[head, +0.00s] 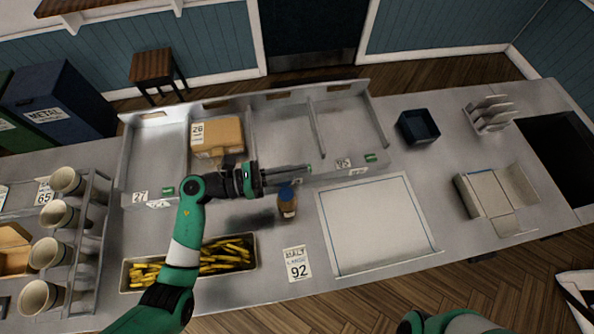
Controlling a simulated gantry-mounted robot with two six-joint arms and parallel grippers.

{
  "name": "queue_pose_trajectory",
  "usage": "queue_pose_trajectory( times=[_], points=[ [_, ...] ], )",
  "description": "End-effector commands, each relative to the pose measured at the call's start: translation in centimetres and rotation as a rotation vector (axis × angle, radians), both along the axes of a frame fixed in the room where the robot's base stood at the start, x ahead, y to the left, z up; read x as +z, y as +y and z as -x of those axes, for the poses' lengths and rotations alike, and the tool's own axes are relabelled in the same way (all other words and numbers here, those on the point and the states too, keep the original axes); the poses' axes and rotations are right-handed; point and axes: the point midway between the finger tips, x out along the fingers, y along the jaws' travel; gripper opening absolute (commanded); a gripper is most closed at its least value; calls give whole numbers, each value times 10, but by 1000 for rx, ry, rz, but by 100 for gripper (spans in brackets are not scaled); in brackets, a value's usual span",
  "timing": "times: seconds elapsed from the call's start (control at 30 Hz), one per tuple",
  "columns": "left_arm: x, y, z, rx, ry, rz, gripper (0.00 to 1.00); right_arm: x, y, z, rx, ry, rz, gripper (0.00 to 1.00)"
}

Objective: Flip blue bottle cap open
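A small brown bottle (287,208) with a blue cap (286,191) stands upright on the grey counter, near the middle of the head view. The cap looks closed, but it is too small to be sure. My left gripper (308,171) points to the right in the picture, just behind and above the bottle in view. I see no contact between it and the bottle. Its fingers lie nearly along one line, so I cannot tell how far apart they are. Only a piece of my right arm shows at the bottom edge; its gripper is out of view.
In front is a card marked 92 (297,264). A white paper sheet (375,225) lies to the right. Behind is a divided bin (220,105) holding a brown box (217,136). A cup rack stands far left.

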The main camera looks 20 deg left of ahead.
Motion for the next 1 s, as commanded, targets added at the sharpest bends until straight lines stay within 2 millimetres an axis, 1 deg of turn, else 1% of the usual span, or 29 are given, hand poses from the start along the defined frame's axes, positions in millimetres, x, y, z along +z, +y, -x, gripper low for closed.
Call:
queue_pose_trajectory(
  times=[0.03, 0.6, 0.8, 1.0],
  points=[
    [-5, 1, -1, -1, 45, 21, 0, 1, 0, 0, 0, 0, 0, 50],
    [-18, 11, -15, -2, 469, 325, 0, 8, 0, 0, 0, 0, 0, 50],
    [-22, 13, -18, -2, 577, 405, 0, 10, 0, 0, 0, 0, 0, 50],
    [-24, 14, -19, -2, 642, 453, 0, 10, 0, 0, 0, 0, 0, 50]
  ],
)
